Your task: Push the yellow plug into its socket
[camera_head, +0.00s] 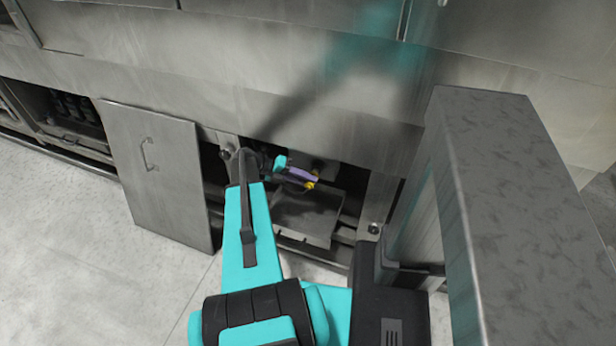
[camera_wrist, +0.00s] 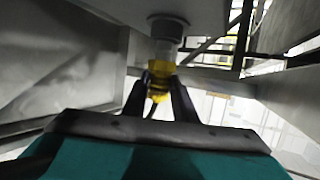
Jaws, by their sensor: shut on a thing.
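The yellow plug (camera_wrist: 161,78) is between the two dark fingers of my gripper (camera_wrist: 160,88) in the wrist view, and the jaws are shut on it. Just above it, in line with it, is a grey round socket (camera_wrist: 167,27) on the underside of a pale grey surface. The plug's top meets the socket's lower end in the picture; I cannot tell how far it is inserted. In the head view, a small yellow spot (camera_head: 310,185), which seems to be the plug, shows inside the open bay, beside a purple part. My gripper is small and partly hidden there.
The bay is a low, dark opening in the steel machine (camera_head: 280,80). A grey box (camera_head: 308,215) sits in it below my arm. An open steel door (camera_head: 160,170) with a handle stands to the left. A tall grey block (camera_head: 500,180) fills the right side.

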